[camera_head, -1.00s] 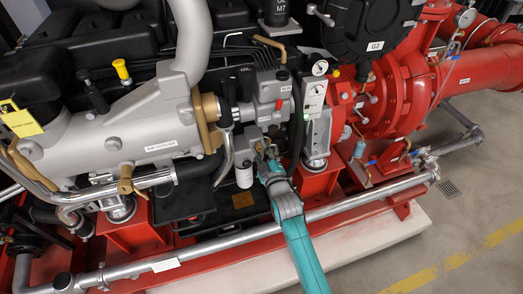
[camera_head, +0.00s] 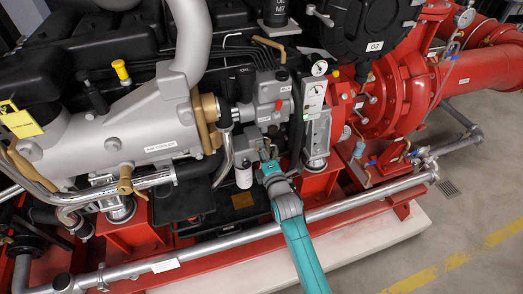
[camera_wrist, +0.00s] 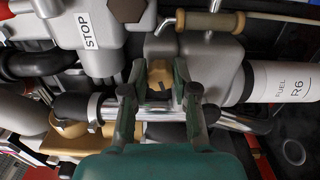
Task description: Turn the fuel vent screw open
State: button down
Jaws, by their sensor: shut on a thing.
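The fuel vent screw shows in the wrist view as a small brass-coloured head (camera_wrist: 159,74) with a dark slot. It sits on a grey housing (camera_wrist: 216,62) beside the white fuel filter (camera_wrist: 286,82) marked FUEL R6. My gripper (camera_wrist: 160,82) has one finger on each side of the screw head and is shut on it. The fingers hide the sides of the screw. In the head view my gripper (camera_head: 268,152) reaches the engine block just right of the white filter (camera_head: 244,175); the screw itself is too small to make out there.
A grey part labelled STOP (camera_wrist: 87,30) and a brass-collared lever (camera_wrist: 210,21) lie close to my fingers. Metal pipes (camera_wrist: 100,108) run just below. In the head view a gauge panel (camera_head: 313,97) stands right of my gripper, with a red frame and long silver pipe (camera_head: 340,207) below.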

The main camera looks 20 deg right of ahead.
jog(key=shift+n, duration=1.1)
jog(key=shift+a, duration=0.1)
jog(key=c, duration=0.9)
grip_release()
jog(key=s, duration=1.2)
